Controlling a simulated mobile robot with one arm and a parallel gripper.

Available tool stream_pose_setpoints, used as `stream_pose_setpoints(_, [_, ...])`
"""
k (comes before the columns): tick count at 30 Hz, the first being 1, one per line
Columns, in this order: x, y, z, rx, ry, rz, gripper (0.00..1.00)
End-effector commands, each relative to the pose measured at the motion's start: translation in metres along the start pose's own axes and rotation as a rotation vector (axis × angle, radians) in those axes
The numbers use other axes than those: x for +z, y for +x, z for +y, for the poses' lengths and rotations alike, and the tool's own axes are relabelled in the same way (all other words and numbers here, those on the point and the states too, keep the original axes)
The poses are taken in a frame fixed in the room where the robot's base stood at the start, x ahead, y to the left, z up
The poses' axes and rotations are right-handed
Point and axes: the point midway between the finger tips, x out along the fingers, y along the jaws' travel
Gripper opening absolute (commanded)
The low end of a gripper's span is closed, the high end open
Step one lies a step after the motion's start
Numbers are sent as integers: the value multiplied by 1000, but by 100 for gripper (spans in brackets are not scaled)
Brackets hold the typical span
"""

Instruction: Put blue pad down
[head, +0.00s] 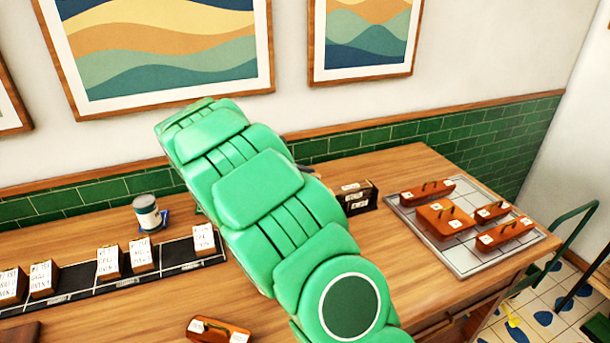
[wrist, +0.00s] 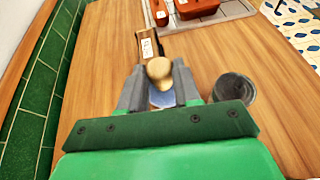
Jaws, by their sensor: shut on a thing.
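My gripper (wrist: 160,88) is shut on the blue pad in the wrist view. A round tan knob shows at the fingertips, and a small pale blue patch of the pad (wrist: 162,98) shows between the fingers. The rest of the pad is hidden by the fingers. Wooden tabletop lies around it in the picture; I cannot tell how high above it the pad is. In the head view my green arm hides the gripper and the pad.
A dark box with white cards (head: 357,197) and a tray with several brown handled blocks (head: 465,262) stand right. A labelled can (head: 148,213), with something blue at its base, and a black card strip (head: 75,290) are left. A grey cup (wrist: 234,88) stands close right of my gripper.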

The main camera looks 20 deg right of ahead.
Motion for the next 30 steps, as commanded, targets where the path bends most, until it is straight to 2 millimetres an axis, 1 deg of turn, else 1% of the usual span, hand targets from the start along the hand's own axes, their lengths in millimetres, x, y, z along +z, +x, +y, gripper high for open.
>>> stream_pose_setpoints(4, [2, -1, -5, 0, 1, 0, 3])
stream_pose_setpoints(10, [1, -3, -6, 2, 0, 1, 3])
stream_pose_setpoints(14, [-3, -12, -7, 14, -5, 1, 3])
stream_pose_setpoints(17, [-12, -28, -9, 37, -15, 3, 3])
stream_pose_setpoints(20, [-24, -51, -14, 69, -29, 3, 3])
stream_pose_setpoints(30, [-64, -126, -40, 180, -80, 7, 3])
